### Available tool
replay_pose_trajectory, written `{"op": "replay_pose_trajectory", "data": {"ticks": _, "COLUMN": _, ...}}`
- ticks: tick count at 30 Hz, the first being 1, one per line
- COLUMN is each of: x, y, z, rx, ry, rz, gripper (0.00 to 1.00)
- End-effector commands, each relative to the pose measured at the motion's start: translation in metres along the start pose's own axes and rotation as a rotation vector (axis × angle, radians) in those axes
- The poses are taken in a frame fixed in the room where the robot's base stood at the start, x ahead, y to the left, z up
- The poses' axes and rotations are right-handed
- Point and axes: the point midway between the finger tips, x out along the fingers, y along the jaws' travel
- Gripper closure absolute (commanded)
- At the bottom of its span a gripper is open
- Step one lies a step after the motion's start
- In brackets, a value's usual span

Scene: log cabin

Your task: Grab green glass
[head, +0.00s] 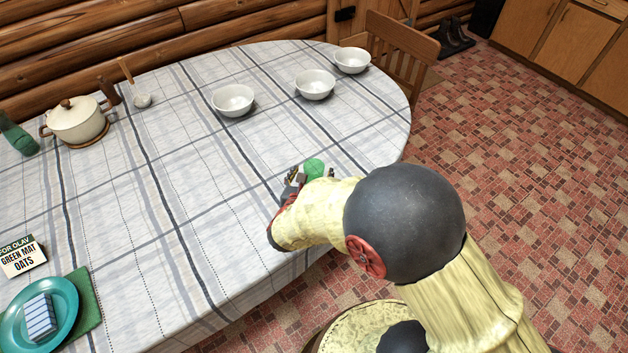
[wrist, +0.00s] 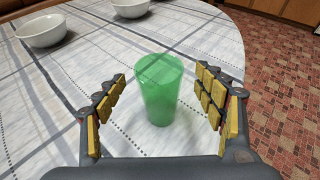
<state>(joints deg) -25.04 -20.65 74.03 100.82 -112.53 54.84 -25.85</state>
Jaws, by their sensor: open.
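The green glass (wrist: 158,92) stands upright on the checked tablecloth, and in the wrist view it is between the two fingers of my gripper (wrist: 160,105). The fingers are open, with yellow pads, and a gap shows on each side of the glass. In the head view only the upper part of the green glass (head: 314,168) shows beyond my gripper (head: 310,178); my arm hides the rest.
White bowls (head: 233,100) (head: 315,84) (head: 352,60) stand on the table (head: 200,190) beyond the glass. A lidded pot (head: 76,122), a ladle (head: 141,99), an oats box (head: 20,257) and a teal plate (head: 62,300) are on the left. A chair (head: 400,50) stands behind.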

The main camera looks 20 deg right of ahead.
Motion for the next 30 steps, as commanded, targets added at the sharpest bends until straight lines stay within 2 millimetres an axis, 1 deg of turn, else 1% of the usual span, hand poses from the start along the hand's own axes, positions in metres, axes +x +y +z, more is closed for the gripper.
{"op": "replay_pose_trajectory", "data": {"ticks": 1, "x": 0.010, "y": 0.000, "z": -0.004, "rx": 0.002, "ry": -0.001, "rz": -0.003, "gripper": 0.30}}
{"op": "replay_pose_trajectory", "data": {"ticks": 3, "x": 0.020, "y": 0.000, "z": -0.004, "rx": 0.002, "ry": 0.001, "rz": -0.003, "gripper": 0.30}}
{"op": "replay_pose_trajectory", "data": {"ticks": 6, "x": 0.030, "y": 0.001, "z": -0.003, "rx": 0.002, "ry": 0.000, "rz": -0.003, "gripper": 0.30}}
{"op": "replay_pose_trajectory", "data": {"ticks": 9, "x": 0.034, "y": 0.001, "z": -0.002, "rx": 0.001, "ry": 0.000, "rz": -0.002, "gripper": 0.30}}
{"op": "replay_pose_trajectory", "data": {"ticks": 15, "x": 0.034, "y": 0.001, "z": -0.001, "rx": 0.001, "ry": 0.001, "rz": -0.001, "gripper": 0.30}}
{"op": "replay_pose_trajectory", "data": {"ticks": 30, "x": 0.034, "y": 0.001, "z": -0.001, "rx": 0.001, "ry": 0.001, "rz": -0.001, "gripper": 0.58}}
